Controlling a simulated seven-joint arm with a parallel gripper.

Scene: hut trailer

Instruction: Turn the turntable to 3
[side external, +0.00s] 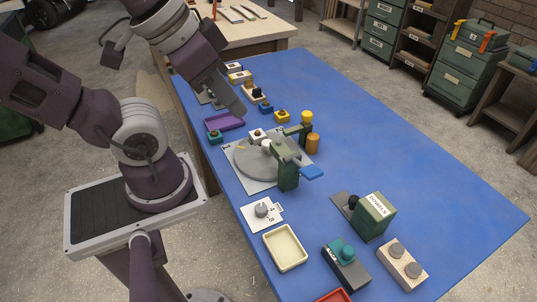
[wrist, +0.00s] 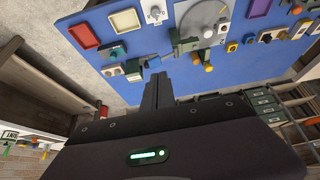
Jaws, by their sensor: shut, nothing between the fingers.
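The turntable is a round grey disc (side external: 250,163) on a pale square plate, on the left half of the blue table. In the wrist view part of the disc (wrist: 205,18) shows at the top.
A dial on a white card (side external: 262,210), a cream tray (side external: 285,248), a green box (side external: 373,214) and a two-knob block (side external: 402,262) lie nearer. Yellow cylinders (side external: 306,117), a purple tray (side external: 225,122) and small blocks surround the far side. The table's right side is clear.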

